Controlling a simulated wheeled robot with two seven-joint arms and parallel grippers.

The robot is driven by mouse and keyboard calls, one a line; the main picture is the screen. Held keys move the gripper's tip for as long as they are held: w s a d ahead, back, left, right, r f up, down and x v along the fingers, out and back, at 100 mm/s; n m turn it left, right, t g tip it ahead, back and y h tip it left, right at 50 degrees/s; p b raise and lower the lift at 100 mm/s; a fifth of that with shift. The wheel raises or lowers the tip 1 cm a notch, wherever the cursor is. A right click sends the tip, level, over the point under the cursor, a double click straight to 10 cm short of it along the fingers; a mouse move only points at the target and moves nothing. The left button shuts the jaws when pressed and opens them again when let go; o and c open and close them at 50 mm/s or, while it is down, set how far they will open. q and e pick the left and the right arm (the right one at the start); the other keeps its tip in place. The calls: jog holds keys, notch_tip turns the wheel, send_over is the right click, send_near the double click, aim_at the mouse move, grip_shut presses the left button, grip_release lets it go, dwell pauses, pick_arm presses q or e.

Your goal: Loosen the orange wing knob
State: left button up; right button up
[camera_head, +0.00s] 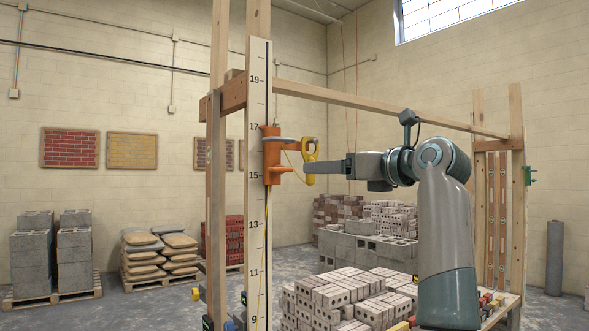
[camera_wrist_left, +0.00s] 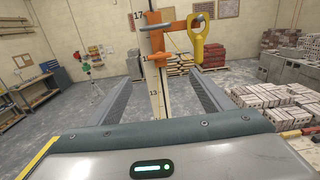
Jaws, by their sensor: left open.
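The orange wing knob (camera_head: 284,172) sticks out low on the right side of an orange clamp (camera_head: 270,150), which sits around the numbered post between marks 15 and 17. The knob also shows in the left wrist view (camera_wrist_left: 157,60), ahead of my fingers and roughly between their lines. Above and right of it, an orange arm carries a yellow ringed piece (camera_head: 312,150). My left gripper (camera_head: 305,164) reaches in from the right, its fingertips a short way right of the knob. In the left wrist view its two fingers (camera_wrist_left: 163,78) are spread with nothing between them. My right gripper is not visible.
The numbered post (camera_head: 256,215) stands in a wooden frame with a crossbeam (camera_head: 390,115) running to the right behind my arm. The yellow piece hangs close to my fingers. Pale brick stacks (camera_head: 345,295) stand below.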

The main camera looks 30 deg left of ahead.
pick_arm(q)
jog(key=shift+d, duration=0.1)
jog(key=p, duration=1)
send_near(283, 170)
jog(key=x, duration=0.8)
jog(key=shift+w, duration=0.2)
jog(key=c, duration=1)
